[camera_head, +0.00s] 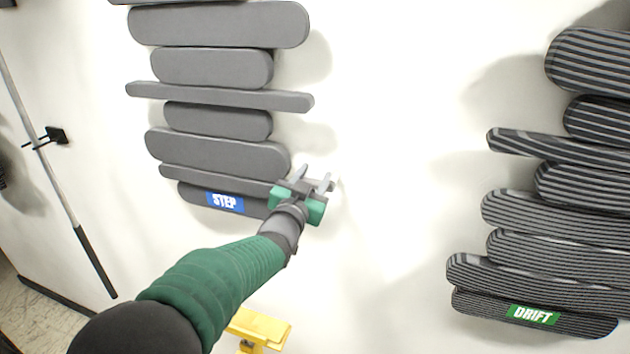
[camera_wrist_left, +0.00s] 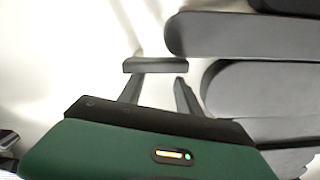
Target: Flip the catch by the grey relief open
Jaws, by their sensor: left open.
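The grey relief (camera_head: 217,152) is a stack of rounded grey slats on the white wall, with a blue STEP label (camera_head: 225,202) low on it. My left gripper (camera_head: 313,179) is at its lower right edge, with open fingers pointing at the wall. In the left wrist view, a short grey bar (camera_wrist_left: 155,65) lies across the space at the fingertips of the left gripper (camera_wrist_left: 160,88). It looks like the catch, but I cannot tell whether the fingers touch it. The relief's slats (camera_wrist_left: 240,35) show to the right there. My right gripper is not in view.
A dark striped relief (camera_head: 560,209) with a green DRIFT label hangs at the right. A rod with a dark grip (camera_head: 96,262) hangs by a black bracket (camera_head: 57,135) at the left. A yellow object (camera_head: 258,328) stands below. The wall between the reliefs is bare.

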